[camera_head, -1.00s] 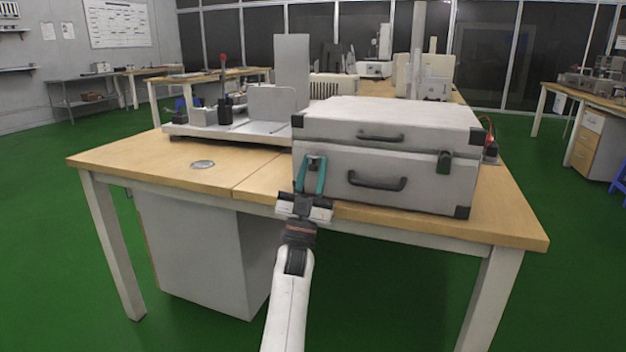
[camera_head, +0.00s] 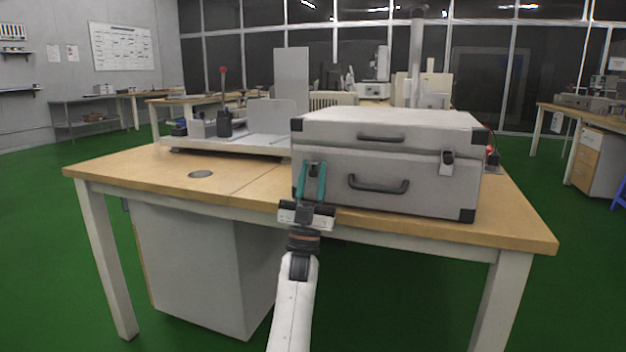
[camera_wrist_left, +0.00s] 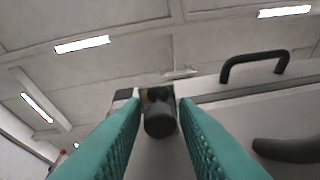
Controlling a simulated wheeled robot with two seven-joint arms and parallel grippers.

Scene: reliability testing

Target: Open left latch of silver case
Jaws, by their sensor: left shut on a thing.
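The silver case (camera_head: 340,180) lies flat on the wooden table with its lid down and its front toward me. Its left latch (camera_head: 315,168) is on the front near the left corner. My left gripper (camera_head: 314,168) is at this latch, fingers pointing at the case front, and is shut on it. In the left wrist view the left latch (camera_wrist_left: 159,116) shows as a dark rounded piece between the two teal fingertips (camera_wrist_left: 159,108). The fingers partly hide it in the head view. The right latch (camera_head: 447,160) is clear of me. My right gripper is out of view.
The case has a dark handle (camera_head: 378,184) right of my gripper and another on the lid (camera_head: 381,138). A metal fixture (camera_head: 235,138) stands on the table (camera_head: 150,180) behind left. The table's front left is mostly clear.

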